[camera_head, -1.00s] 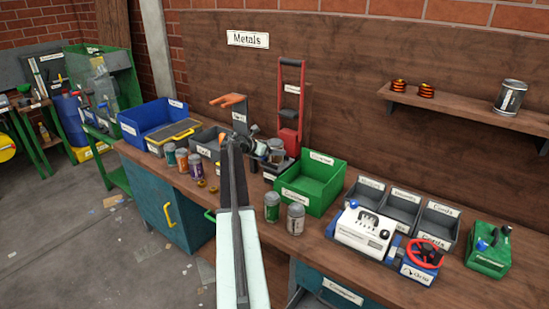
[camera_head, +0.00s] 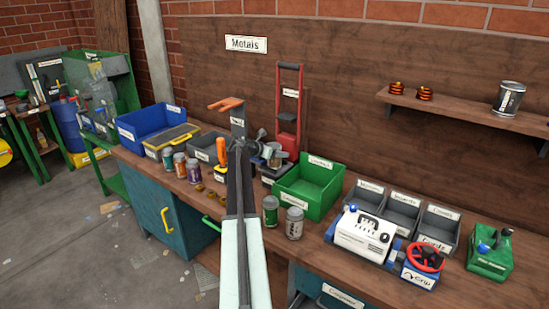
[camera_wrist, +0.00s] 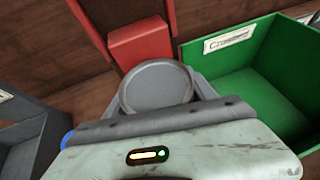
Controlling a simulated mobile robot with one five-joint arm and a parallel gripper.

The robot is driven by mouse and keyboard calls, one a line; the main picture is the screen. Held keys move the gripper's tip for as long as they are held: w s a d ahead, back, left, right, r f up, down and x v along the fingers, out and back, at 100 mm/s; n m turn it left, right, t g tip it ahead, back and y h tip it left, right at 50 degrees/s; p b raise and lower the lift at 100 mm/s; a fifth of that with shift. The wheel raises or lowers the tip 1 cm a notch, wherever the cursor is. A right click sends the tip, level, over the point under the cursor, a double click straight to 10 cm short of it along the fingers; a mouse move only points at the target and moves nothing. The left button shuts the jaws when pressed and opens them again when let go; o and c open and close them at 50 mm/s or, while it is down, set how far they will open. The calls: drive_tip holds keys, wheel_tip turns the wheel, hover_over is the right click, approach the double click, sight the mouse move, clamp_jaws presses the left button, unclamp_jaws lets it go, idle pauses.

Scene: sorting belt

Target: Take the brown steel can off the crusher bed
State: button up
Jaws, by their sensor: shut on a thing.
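The can crusher (camera_head: 290,110) is a tall red frame with a red block, standing at the back of the bench. A grey-topped can (camera_head: 271,153), taken to be the brown steel can, is at the crusher's foot. My gripper (camera_head: 260,148) is shut on it, with my arm hiding part of the area. In the wrist view the can's round grey top (camera_wrist: 158,84) lies just beyond my gripper's housing, close to the crusher's red block (camera_wrist: 141,43). The can's side is hidden there. I cannot tell whether it touches the bed.
A green bin (camera_head: 310,185) stands right beside the crusher. Two cans (camera_head: 270,210) stand in front of it. More cans (camera_head: 179,164) and an orange-handled tool (camera_head: 221,155) are left of my arm. Grey bins (camera_head: 402,212) and a white machine (camera_head: 362,238) fill the right.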

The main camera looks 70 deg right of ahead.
drive_tip(key=shift+r, duration=0.15)
drive_tip(key=shift+r+p, duration=0.3)
drive_tip(key=shift+p, duration=0.1)
wheel_tip(320, 180, up, 3)
drive_tip(key=p, duration=0.3)
drive_tip(key=shift+r, duration=0.1)
drive_tip(key=w+a, duration=0.2)
drive_tip(key=a, duration=0.5)
drive_tip(key=w+a+p, duration=0.1)
drive_tip(key=w+a, duration=0.2)
drive_tip(key=a, duration=0.5)
drive_tip(key=shift+w+r, duration=0.35)
drive_tip(key=shift+r, duration=0.1)
